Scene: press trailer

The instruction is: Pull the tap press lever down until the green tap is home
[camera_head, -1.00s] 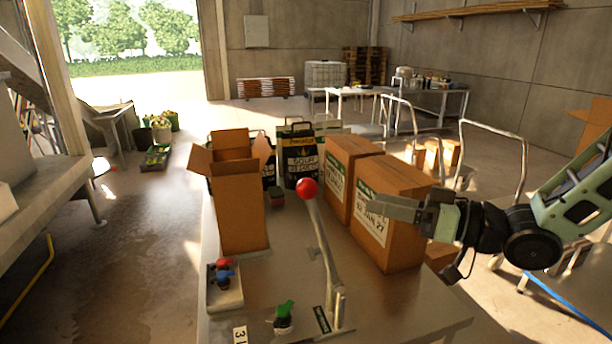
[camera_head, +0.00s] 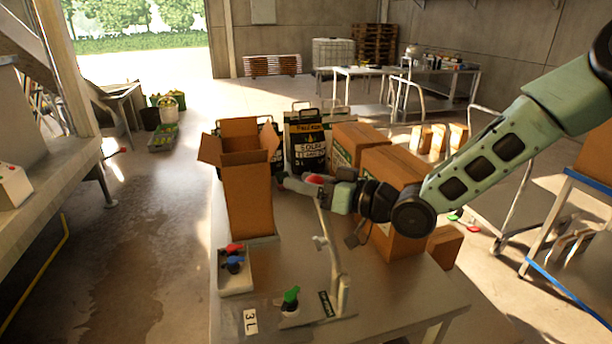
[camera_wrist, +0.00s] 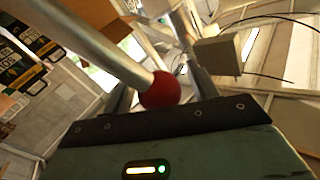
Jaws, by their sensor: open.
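The press lever (camera_head: 333,245) is a pale metal bar that stands up from the press at the front of the table. Its red ball knob (camera_head: 313,179) is at the top, partly hidden by my gripper (camera_head: 290,183). In the wrist view the red knob (camera_wrist: 160,91) lies between the spread fingers of my gripper (camera_wrist: 158,50), close to the palm. The fingers are open; I cannot tell whether either touches the knob. The green tap (camera_head: 291,297) sits upright on the press base below the lever. How deep it sits cannot be told.
A tray (camera_head: 236,283) with red and blue taps lies left of the press. An open carton (camera_head: 248,200) stands behind it. Closed cartons (camera_head: 395,170) stand right of the lever, near my arm. A "3 L" card (camera_head: 250,321) lies at the front.

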